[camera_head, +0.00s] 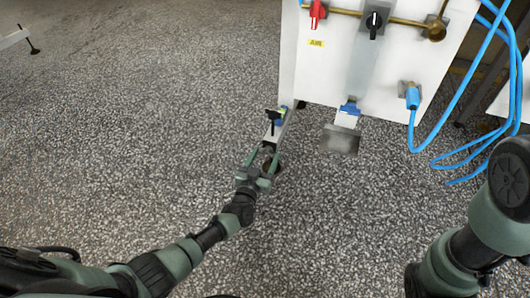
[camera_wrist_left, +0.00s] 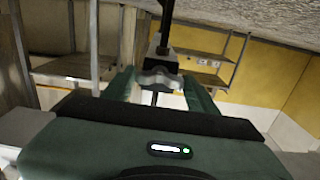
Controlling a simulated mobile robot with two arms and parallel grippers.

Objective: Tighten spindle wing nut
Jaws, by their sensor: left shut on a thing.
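My left gripper (camera_head: 266,152) is at the end of the arm that comes in from the left, below the lower left corner of the white panel. Its green fingers also show in the left wrist view (camera_wrist_left: 160,84), one on each side of a grey metal wing nut (camera_wrist_left: 157,78). The gripper is shut on the wing nut. A dark spindle (camera_wrist_left: 166,28) rises above the nut, and a thin rod continues below it. In the head view the nut is too small to make out clearly. My right arm shows at the lower right; its gripper is out of view.
The white panel (camera_head: 340,75) carries a red valve handle (camera_head: 318,12), a black knob (camera_head: 375,20) and a brass pipe. Blue hoses (camera_head: 450,105) loop at the right.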

